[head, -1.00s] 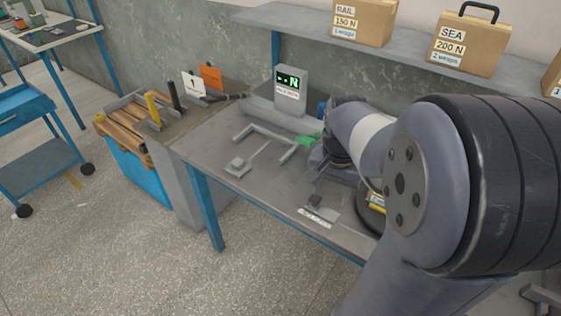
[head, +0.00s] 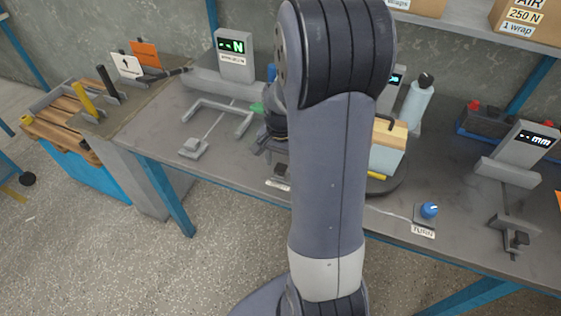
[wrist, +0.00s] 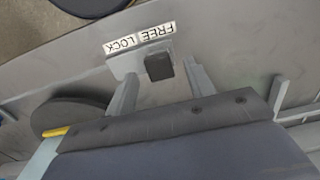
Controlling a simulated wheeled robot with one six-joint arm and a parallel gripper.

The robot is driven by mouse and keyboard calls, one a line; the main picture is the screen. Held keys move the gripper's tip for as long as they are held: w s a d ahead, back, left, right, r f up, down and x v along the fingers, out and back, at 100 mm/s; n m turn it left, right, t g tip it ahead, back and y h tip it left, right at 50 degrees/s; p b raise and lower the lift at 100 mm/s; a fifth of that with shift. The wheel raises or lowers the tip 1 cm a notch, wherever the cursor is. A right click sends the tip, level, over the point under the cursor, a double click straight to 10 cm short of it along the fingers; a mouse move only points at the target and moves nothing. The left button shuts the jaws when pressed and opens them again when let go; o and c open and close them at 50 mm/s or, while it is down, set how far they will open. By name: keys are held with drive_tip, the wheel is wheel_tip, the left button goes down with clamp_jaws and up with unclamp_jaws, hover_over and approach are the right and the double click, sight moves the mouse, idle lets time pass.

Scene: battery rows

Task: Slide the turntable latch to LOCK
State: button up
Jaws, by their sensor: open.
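In the wrist view the latch (wrist: 158,66) is a small dark block on a grey plate (wrist: 124,63). A label (wrist: 140,39) reads FREE and LOCK, upside down in this view. The block sits at the FREE end, right of the LOCK word. My gripper (wrist: 160,73) is open, its two fingers on either side of the block; I cannot tell whether they touch it. The dark round turntable (wrist: 70,115) shows at the left.
A force display (head: 235,55) and a grey frame (head: 222,108) stand on the bench left of my arm. A blue TURN knob (head: 429,210) sits near the front edge. A bottle (head: 415,103) and a mm gauge (head: 523,150) stand to the right.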

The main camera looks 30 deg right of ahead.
drive_tip(key=shift+f, duration=0.4)
drive_tip(key=shift+c, duration=0.3)
clamp_jaws()
